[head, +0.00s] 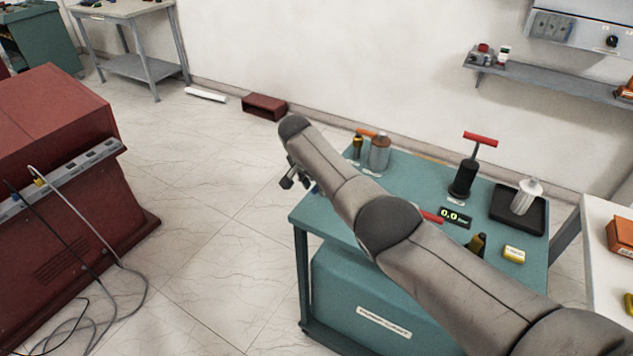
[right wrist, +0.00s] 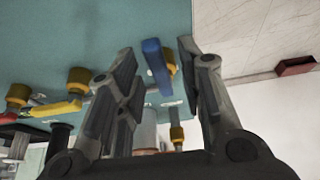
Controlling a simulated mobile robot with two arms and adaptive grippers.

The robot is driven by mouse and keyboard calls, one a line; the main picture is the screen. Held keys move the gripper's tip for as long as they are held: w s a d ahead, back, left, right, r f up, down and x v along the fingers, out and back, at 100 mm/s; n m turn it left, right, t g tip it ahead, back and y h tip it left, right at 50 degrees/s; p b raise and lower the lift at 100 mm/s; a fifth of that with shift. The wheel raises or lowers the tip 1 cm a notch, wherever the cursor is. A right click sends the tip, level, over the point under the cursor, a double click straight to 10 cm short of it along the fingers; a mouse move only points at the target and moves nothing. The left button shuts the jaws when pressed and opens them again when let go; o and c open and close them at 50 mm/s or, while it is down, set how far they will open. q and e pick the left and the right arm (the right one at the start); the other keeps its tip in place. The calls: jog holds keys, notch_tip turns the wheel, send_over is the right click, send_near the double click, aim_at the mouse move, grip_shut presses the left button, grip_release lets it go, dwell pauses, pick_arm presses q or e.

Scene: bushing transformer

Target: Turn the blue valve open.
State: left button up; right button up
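The blue valve handle (right wrist: 157,66) shows in the right wrist view, on the teal cart (right wrist: 90,30). My right gripper (right wrist: 154,58) is open, with one finger on each side of the blue handle. Gaps show between the handle and both fingers. In the head view, my right arm reaches across the cart (head: 415,180), and a small part of the right gripper (head: 292,180) shows past its left edge. The blue valve is hidden behind my arm there. My left gripper is not in view.
A yellow valve handle (right wrist: 58,108) is left of the gripper. On the cart top stand a black pump with a red T-handle (head: 465,175), a 0.0 display (head: 454,216) and a metal cylinder (head: 379,153).

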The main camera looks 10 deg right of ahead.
jog(key=v, duration=1.2)
jog(key=shift+d, duration=0.1)
dwell(0.4)
